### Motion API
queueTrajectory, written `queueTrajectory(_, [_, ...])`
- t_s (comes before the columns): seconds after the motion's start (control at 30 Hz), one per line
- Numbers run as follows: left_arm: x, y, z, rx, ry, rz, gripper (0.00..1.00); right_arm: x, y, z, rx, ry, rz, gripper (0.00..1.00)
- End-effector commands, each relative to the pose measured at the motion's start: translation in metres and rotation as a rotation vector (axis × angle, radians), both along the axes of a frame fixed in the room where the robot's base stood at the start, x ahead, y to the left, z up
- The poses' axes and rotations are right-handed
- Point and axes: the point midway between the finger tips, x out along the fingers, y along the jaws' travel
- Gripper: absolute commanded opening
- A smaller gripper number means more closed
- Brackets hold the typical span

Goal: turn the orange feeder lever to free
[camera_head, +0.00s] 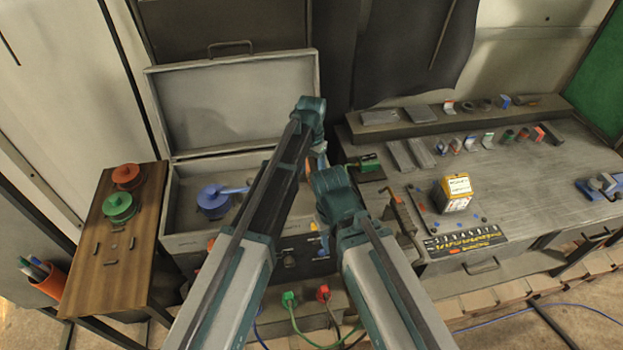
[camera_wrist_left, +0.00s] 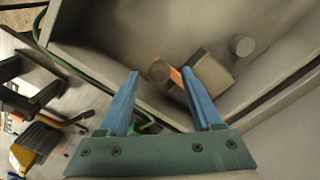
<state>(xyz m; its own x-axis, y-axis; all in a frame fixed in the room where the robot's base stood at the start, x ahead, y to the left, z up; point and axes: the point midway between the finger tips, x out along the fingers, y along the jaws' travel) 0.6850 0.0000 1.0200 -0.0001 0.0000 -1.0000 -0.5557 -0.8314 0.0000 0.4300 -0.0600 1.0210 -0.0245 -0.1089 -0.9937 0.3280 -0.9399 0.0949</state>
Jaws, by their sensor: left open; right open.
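The orange feeder lever shows as a small orange piece (camera_wrist_left: 176,76) in the left wrist view, between a round grey knob and a grey block inside the grey case. My left gripper (camera_wrist_left: 160,73) is open, its blue fingers pointing at the lever from the near side; contact cannot be told. In the head view a bit of orange (camera_head: 311,163) shows between my arms, probably the same lever, mostly hidden. My right gripper (camera_head: 335,192) is open beside the case's right side; its fingertips are hard to make out.
The open grey case (camera_head: 178,205) holds a blue round valve (camera_head: 213,200). A wooden side table (camera_head: 110,265) with red and green valves stands left. The grey workbench (camera_head: 540,155) at right bears a yellow box (camera_head: 453,194) and small parts. Cables hang in front.

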Motion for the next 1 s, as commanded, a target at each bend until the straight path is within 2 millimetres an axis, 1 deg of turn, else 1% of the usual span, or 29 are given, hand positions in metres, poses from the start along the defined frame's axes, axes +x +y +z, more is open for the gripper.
queueTrajectory(0.03, [0.0,0.0,-0.0072,0.0,0.0,0.0,0.66,0.0,0.0,-0.0072,0.0,0.0,0.0,0.5])
queueTrajectory(0.07, [0.0,0.0,-0.0082,0.0,0.0,0.0,0.66,0.0,0.0,-0.0082,0.0,0.0,0.0,0.5])
queueTrajectory(0.37, [0.0,0.0,-0.0079,0.0,0.0,0.0,0.66,-0.0001,0.0,-0.0079,0.0,0.0,-0.001,0.5])
queueTrajectory(0.4, [0.0,0.0,-0.0079,0.0,0.0,0.0,0.63,-0.0001,0.0,-0.0079,0.0,0.0,-0.001,0.5])
queueTrajectory(0.47, [0.0,0.0,-0.0079,0.0,0.0,0.0,0.52,-0.0001,0.0,-0.0079,0.0,0.0,-0.001,0.5])
queueTrajectory(0.5, [0.0,0.0,-0.0079,0.0,0.0,0.0,0.45,-0.0001,0.0,-0.0079,0.0,0.0,-0.001,0.5])
queueTrajectory(0.57, [0.0,0.0,-0.0079,0.0,0.0,0.0,0.34,-0.0001,0.0,-0.0079,0.0,0.0,-0.001,0.5])
queueTrajectory(0.6, [0.0,0.0,-0.0079,0.0,0.0,0.0,0.27,-0.0001,0.0,-0.008,0.0,0.0,-0.001,0.5])
queueTrajectory(0.73, [0.0,0.0,-0.0079,0.0,0.0,0.0,0.03,0.0,0.0001,-0.008,0.0,0.0,-0.001,0.5])
queueTrajectory(0.77, [0.0,0.0,-0.0079,0.0,0.0,0.0,0.0,0.0,0.0001,-0.008,0.0,0.0,-0.001,0.5])
queueTrajectory(1.0, [0.0001,-0.0001,-0.008,0.0,0.0,0.0,0.0,0.0,0.0001,-0.008,0.0,0.0,-0.001,0.5])
